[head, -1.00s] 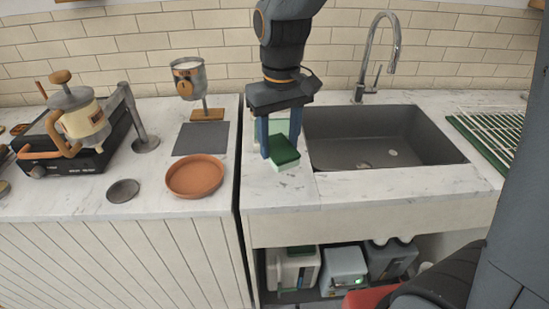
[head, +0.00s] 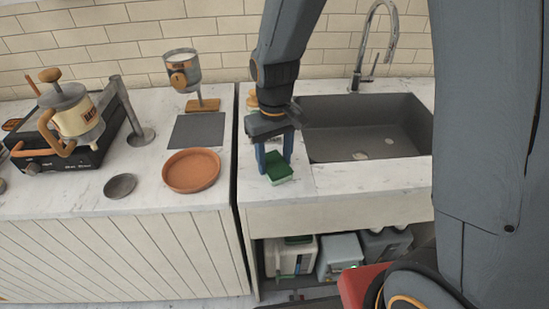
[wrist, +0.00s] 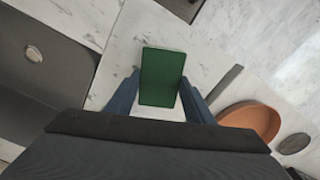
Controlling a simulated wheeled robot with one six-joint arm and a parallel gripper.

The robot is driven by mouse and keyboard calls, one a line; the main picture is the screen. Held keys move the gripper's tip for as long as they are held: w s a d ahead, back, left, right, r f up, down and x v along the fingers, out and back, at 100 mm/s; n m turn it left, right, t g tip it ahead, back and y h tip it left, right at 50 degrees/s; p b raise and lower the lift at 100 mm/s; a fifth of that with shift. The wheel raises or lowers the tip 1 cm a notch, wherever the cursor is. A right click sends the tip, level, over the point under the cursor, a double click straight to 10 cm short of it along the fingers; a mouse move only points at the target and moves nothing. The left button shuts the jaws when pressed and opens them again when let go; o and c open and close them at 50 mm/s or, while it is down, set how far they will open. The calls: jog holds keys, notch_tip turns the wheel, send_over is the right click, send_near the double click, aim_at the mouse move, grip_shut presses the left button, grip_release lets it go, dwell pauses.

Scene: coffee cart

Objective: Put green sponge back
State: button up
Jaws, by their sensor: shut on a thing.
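The green sponge (head: 279,168) has a dark green top and a lighter green lower part. It is between the two blue fingers of my gripper (head: 274,172), over the counter strip left of the sink. My gripper is shut on it. In the wrist view, the sponge (wrist: 163,76) shows as a dark green rectangle held between the blue fingers (wrist: 164,98). I cannot tell whether the sponge touches the counter. A pale green holder seen earlier behind the gripper is hidden now.
The grey sink (head: 365,127) with its tap (head: 370,45) lies to the right. A terracotta dish (head: 191,171), a grey mat (head: 199,131) and a small grey disc (head: 120,186) are on the left counter. A dark gap (head: 235,150) separates the counters.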

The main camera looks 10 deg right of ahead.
aim_at(277, 163)
jog(key=o, duration=1.1)
jog(key=shift+f, duration=0.15)
notch_tip(277, 163, up, 12)
jog(key=b, duration=0.2)
jog(key=s+d+f+m, duration=0.1)
jog(key=s+d+f, duration=0.1)
jog(key=d, duration=0.2)
jog(key=s+d+f+m, duration=0.1)
jog(key=s+d+f, duration=0.2)
jog(key=d, duration=0.1)
jog(key=s+d+f+m+t, duration=0.1)
jog(key=s+d+f+m, duration=0.1)
jog(key=d, duration=0.3)
jog(key=shift+s+f, duration=0.4)
jog(key=shift+f, duration=0.3)
jog(key=shift+a, duration=0.1)
